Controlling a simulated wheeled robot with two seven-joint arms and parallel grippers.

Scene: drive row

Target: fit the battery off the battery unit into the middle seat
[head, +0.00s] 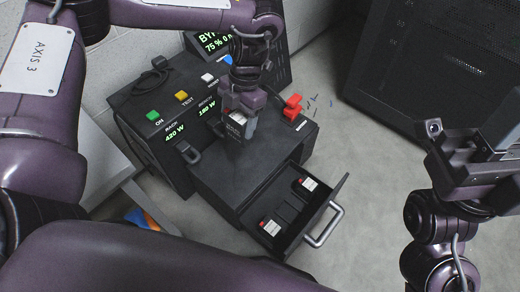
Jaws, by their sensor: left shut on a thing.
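The battery unit (225,185) is a dark box with its front drawer (337,190) pulled open. In the drawer, one battery with a white label (305,186) sits at the far end and another (270,226) at the near end. Between them is an empty dark middle seat (288,208). My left gripper (240,122) points down over the top of the unit, shut on a dark battery with a pale label (235,132). I cannot tell whether this battery touches the unit's top. My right gripper (470,160) is at the right, away from the unit; its jaws are unclear.
A panel with green (153,115), yellow and white buttons and watt readouts lies behind the unit. A lit display (215,42) stands at the back. The drawer handle (325,225) juts out over open floor. A dark cabinet (430,60) stands at upper right.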

